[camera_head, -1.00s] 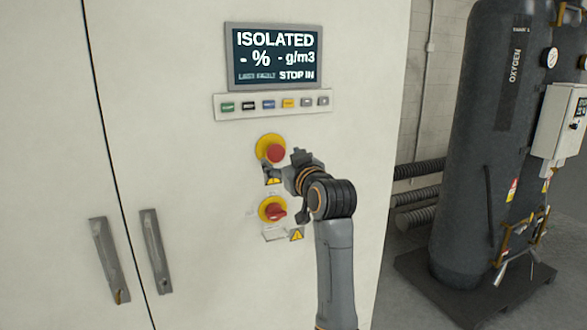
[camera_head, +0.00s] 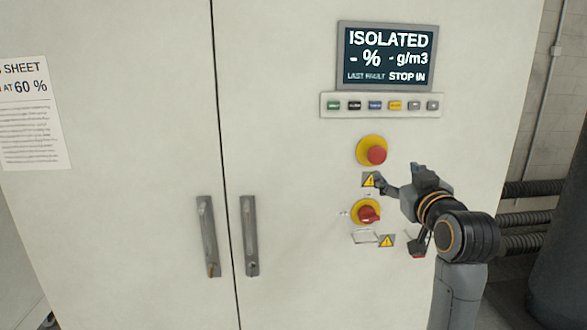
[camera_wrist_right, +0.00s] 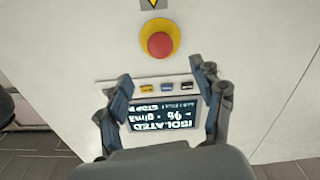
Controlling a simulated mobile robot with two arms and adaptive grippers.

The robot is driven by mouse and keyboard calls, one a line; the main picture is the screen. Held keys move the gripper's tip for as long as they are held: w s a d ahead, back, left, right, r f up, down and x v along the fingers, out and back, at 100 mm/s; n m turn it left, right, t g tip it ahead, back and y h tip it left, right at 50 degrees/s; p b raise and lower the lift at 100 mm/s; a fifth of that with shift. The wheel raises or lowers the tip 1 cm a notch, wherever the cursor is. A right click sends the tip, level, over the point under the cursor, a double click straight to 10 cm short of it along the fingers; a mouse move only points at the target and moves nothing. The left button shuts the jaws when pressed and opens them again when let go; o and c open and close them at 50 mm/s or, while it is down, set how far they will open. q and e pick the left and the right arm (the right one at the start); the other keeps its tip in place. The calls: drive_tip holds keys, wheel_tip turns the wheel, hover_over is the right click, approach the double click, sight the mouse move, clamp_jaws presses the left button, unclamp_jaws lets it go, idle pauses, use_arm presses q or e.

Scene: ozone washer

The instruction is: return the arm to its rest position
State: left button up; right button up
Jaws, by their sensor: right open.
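The display (camera_head: 386,55) reads ISOLATED, with STOP IN below. My left gripper is not in view.
A row of small buttons (camera_head: 380,105) sits under the display. Two upright door handles (camera_head: 208,237) flank the cabinet seam. A printed sheet (camera_head: 31,115) hangs at the left. Dark ribbed pipes (camera_head: 522,218) and a dark tank (camera_head: 565,250) stand at the right.

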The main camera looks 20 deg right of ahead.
drive_tip(key=s+a+f+n+g+y, duration=0.1)
drive_tip(key=s+a+f+g, duration=0.15)
drive_tip(key=f, duration=0.65)
drive_tip(key=s+a+f+g+y, duration=0.1)
drive_tip(key=s+a+f+g, duration=0.2)
drive_tip(key=f, duration=0.7)
drive_tip(key=s+a+f+n+g+y, duration=0.1)
drive_tip(key=s+a+f, duration=0.1)
drive_tip(key=a+f, duration=0.5)
drive_tip(key=s+a+f+g+y, duration=0.1)
drive_tip(key=s+a+f+g, duration=0.25)
drive_tip(key=s+f, duration=0.65)
drive_tip(key=s+a+f+g+y, duration=0.1)
drive_tip(key=s+a+f+g, duration=0.25)
drive_tip(key=s+f, duration=0.7)
drive_tip(key=s+f+g, duration=0.1)
drive_tip(key=s+f, duration=0.1)
drive_tip(key=f, duration=1.1)
drive_tip(key=s+f+g, duration=0.1)
drive_tip(key=s+f, duration=0.1)
drive_tip(key=f, duration=1.2)
drive_tip(key=s+d+f+b, duration=0.1)
drive_tip(key=s+d+f, duration=0.2)
drive_tip(key=s+f, duration=1.2)
drive_tip(key=shift+s+n+g+h, duration=0.3)
drive_tip(key=shift+s+n+g, duration=0.15)
drive_tip(key=shift+s, duration=0.35)
